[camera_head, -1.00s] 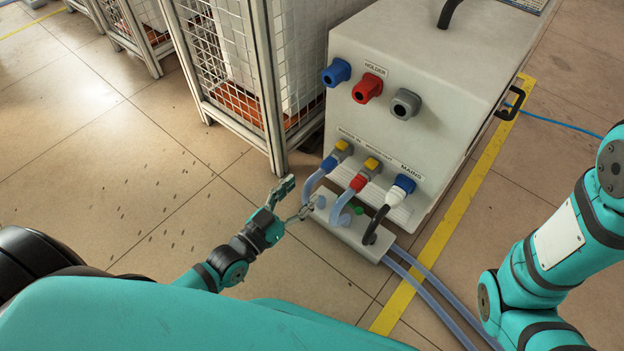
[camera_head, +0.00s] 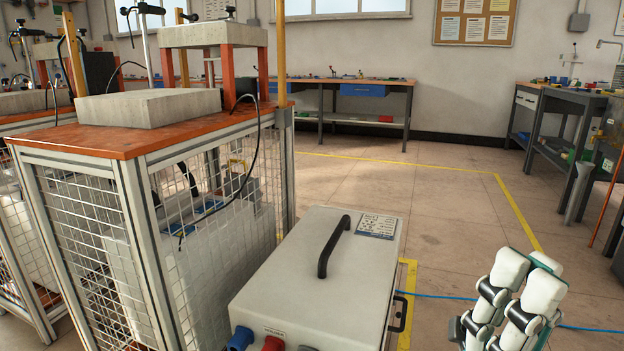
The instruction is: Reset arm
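My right gripper (camera_head: 526,282) is raised at the lower right, its pale fingers pointing up. No object shows between the fingers, but their overlap hides whether they are open or shut. It is apart from the induction heater box (camera_head: 330,270), a pale cabinet with a black top handle (camera_head: 333,246) at the bottom centre. A blue connector (camera_head: 240,339) and a red connector (camera_head: 273,344) show at its lower front edge. The rest of its front is out of view. My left gripper is not in view.
A caged bench with an orange top (camera_head: 95,140) stands left of the heater. A workbench (camera_head: 350,83) lines the back wall and another (camera_head: 560,97) stands far right. Open floor lies between, with yellow tape (camera_head: 515,210) and a blue cable (camera_head: 440,296).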

